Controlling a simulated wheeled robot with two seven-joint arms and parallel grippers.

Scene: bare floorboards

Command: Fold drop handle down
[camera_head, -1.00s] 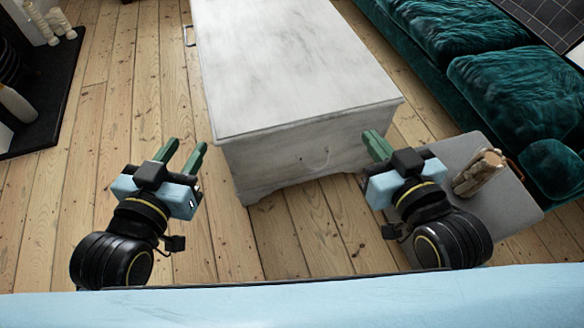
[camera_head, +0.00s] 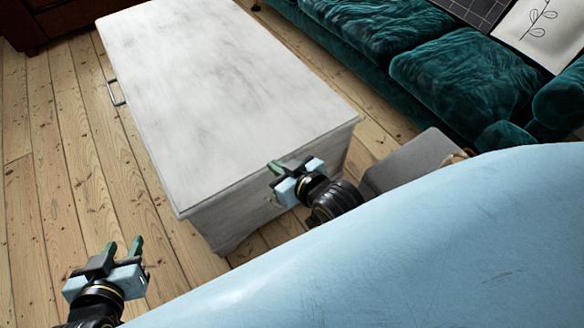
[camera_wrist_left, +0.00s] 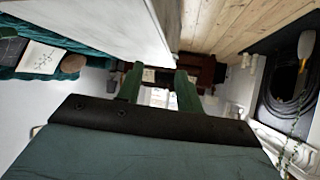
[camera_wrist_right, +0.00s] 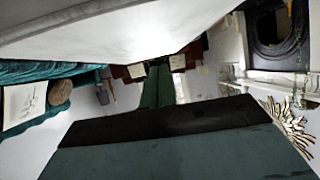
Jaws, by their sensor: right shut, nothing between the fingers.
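A white-washed wooden chest (camera_head: 230,75) stands ahead of me in the head view. A dark metal drop handle (camera_head: 117,93) sticks out from its left long side. My left gripper (camera_head: 123,246) is open and empty, low at the left over the floorboards, well nearer to me than the handle. Its fingers stand apart in the left wrist view (camera_wrist_left: 158,75). My right gripper (camera_head: 275,168) is shut and empty, in front of the chest's near end by the top edge. I cannot tell if it touches. Its fingers are together in the right wrist view (camera_wrist_right: 158,72). Neither gripper is at the handle.
A green velvet sofa (camera_head: 445,70) runs along the chest's right side. A low grey table (camera_head: 410,160) stands at the near right, partly hidden by my light-blue body. A dark red-brown cabinet (camera_head: 75,15) is at the far left. The floorboards (camera_head: 60,160) left of the chest are clear.

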